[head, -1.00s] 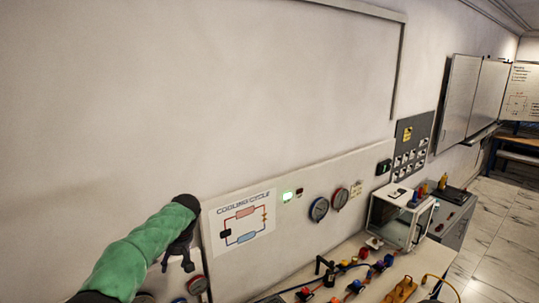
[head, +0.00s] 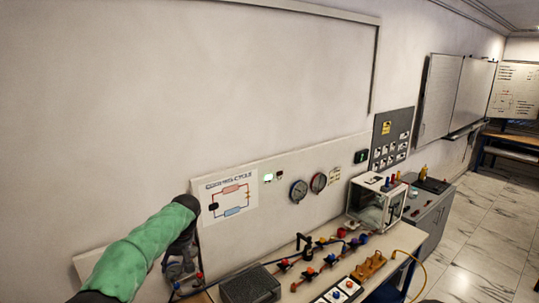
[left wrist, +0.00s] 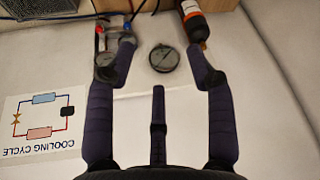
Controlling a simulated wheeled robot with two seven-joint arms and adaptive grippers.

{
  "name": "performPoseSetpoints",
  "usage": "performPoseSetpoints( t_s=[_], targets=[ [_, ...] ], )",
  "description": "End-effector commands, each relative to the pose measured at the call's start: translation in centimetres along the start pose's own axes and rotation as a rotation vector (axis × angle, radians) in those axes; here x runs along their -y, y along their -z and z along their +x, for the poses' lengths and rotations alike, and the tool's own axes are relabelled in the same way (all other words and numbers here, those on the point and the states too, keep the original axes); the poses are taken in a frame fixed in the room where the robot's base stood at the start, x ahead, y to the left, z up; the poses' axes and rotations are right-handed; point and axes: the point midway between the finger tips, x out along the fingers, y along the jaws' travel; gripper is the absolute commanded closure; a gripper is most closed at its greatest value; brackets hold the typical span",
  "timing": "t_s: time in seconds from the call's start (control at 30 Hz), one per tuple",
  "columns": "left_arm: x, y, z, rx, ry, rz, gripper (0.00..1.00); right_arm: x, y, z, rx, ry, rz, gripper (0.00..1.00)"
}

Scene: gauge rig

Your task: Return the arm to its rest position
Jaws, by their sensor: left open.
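My left arm, in a green sleeve, comes in at the lower left of the head view. My left gripper (head: 181,262) hangs at its end, close to the left edge of the white gauge panel (head: 330,200), partly hidden by the arm. In the left wrist view, my left gripper (left wrist: 161,52) has its two fingers spread wide with nothing held between them. A round dial gauge (left wrist: 163,58) shows beyond the gap, apart from the fingers. My right gripper is in neither view.
A bench with valves and hoses (head: 330,262) runs along the panel at the lower right. A clear-fronted box (head: 378,203) stands at its far end. The cooling cycle poster (head: 230,200) is just right of my left arm. Open floor (head: 490,240) lies at the right.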

Motion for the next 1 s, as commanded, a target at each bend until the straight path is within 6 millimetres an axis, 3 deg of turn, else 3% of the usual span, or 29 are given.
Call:
performPoseSetpoints(
  t_s=[0.37, 0.57, 0.77, 1.0],
  targets=[
    [-0.7, -3.5, 5.0, 0.05, -0.02, 0.101, 0.45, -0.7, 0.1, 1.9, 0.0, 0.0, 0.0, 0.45],
    [-1.1, -6.9, 9.4, 0.098, -0.045, 0.19, 0.45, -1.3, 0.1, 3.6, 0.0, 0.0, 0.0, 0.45],
    [-1.0, -12.5, 16.1, 0.175, -0.084, 0.317, 0.45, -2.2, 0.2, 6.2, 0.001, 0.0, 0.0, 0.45],
    [0.7, -23.3, 27.4, 0.32, -0.177, 0.51, 0.45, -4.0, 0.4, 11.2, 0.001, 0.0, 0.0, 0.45]
  ],
)
